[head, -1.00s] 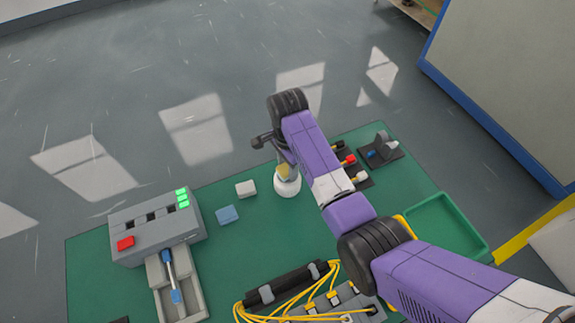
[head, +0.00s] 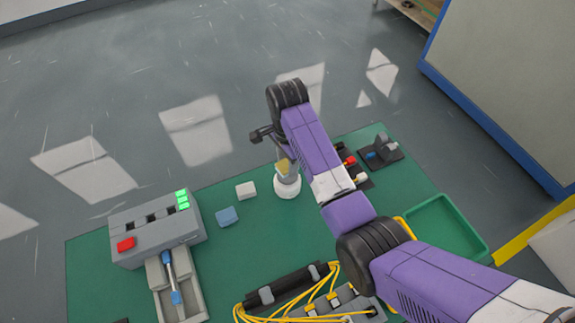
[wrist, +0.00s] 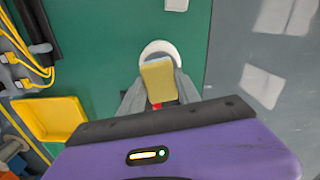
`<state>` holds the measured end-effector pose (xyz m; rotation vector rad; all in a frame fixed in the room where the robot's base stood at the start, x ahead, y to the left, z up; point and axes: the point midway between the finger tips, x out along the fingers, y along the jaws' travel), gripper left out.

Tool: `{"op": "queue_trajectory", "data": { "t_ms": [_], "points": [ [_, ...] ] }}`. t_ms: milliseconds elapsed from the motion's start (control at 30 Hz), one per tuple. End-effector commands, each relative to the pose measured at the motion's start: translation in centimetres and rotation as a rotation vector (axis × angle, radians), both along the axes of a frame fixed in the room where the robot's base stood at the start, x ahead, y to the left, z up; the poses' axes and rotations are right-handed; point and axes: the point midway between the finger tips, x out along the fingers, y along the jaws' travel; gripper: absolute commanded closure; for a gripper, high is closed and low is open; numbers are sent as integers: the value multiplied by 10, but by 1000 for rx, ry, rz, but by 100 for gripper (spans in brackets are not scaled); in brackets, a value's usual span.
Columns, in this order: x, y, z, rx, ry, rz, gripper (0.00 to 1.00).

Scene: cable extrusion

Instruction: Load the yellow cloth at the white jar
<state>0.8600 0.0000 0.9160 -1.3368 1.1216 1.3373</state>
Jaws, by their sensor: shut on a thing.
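The yellow cloth (wrist: 158,80) is a small block-like pad between the two fingers of my gripper (wrist: 151,98) in the wrist view. My gripper is shut on it. In the head view the cloth (head: 283,167) shows just above the white jar (head: 288,187), below my gripper (head: 284,158). The white jar (wrist: 160,47) is partly hidden behind the cloth in the wrist view. I cannot tell whether the cloth touches the jar. A bit of red shows under the cloth between the fingers.
A white block (head: 246,190) and a blue block (head: 227,216) lie left of the jar on the green mat (head: 235,255). A grey machine (head: 157,232) stands further left. Yellow cables (head: 285,305) lie at the front. A green tray (head: 446,228) is at the right.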

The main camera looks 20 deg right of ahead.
Motion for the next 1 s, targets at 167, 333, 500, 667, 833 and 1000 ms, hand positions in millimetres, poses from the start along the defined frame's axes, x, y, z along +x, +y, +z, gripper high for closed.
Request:
{"op": "queue_trajectory", "data": {
  "t_ms": [167, 333, 500, 667, 833, 1000],
  "points": [
    [1, 0, 14, 0, -2, 0, 93],
    [1, 0, 27, 1, -3, 0, 93],
    [1, 0, 37, 0, -2, -1, 93],
    [0, 0, 39, 0, -1, -1, 93],
    [0, 0, 39, 0, -1, 0, 93],
    [0, 0, 39, 0, -1, 0, 93]
  ]
}}
